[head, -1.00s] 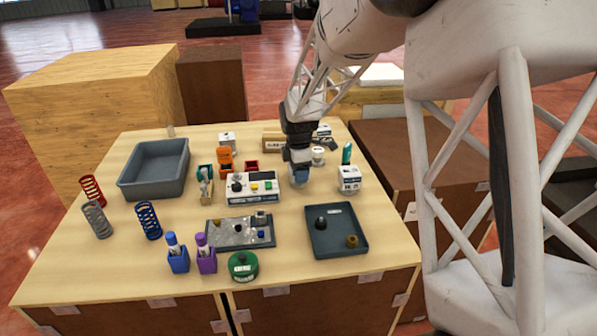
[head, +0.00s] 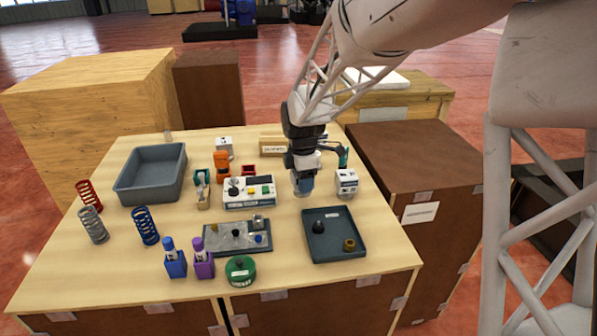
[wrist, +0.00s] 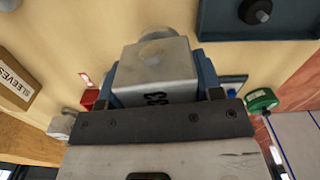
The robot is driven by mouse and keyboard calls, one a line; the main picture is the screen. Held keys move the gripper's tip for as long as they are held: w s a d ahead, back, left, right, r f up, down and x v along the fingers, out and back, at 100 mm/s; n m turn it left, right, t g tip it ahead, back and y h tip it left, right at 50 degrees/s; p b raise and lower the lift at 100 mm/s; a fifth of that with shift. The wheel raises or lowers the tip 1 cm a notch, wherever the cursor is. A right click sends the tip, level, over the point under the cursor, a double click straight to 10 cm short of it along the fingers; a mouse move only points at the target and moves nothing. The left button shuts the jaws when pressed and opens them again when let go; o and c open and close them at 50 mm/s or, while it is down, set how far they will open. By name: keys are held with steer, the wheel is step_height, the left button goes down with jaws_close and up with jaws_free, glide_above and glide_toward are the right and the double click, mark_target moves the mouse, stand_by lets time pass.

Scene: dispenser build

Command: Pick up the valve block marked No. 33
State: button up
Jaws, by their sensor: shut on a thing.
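The valve block (wrist: 155,72) is a grey metal block with a round part at its far end, and "33" shows on the face towards the wrist camera. My gripper (wrist: 157,62) is shut on it, with a blue finger along each side. In the head view my gripper (head: 303,184) is over the right half of the table, just left of a white marked block (head: 346,184).
A dark tray (head: 363,255) with two knobs lies in front of my gripper. A white button panel (head: 236,204) stands to the left, and a box marked SLEEVES (wrist: 14,80) is behind. A grey bin (head: 126,193) is at the back left.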

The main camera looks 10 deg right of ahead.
steer(key=shift+s+d+r, duration=0.1)
steer(key=shift+s+r, duration=0.05)
steer(key=shift+s, duration=1.2)
steer(key=shift+s+d+r, duration=0.1)
steer(key=shift+s+d, duration=0.05)
steer(key=shift+s, duration=1.15)
steer(key=shift+s+d+r, duration=0.1)
steer(key=shift+s+r, duration=0.05)
steer(key=shift+s, duration=1.2)
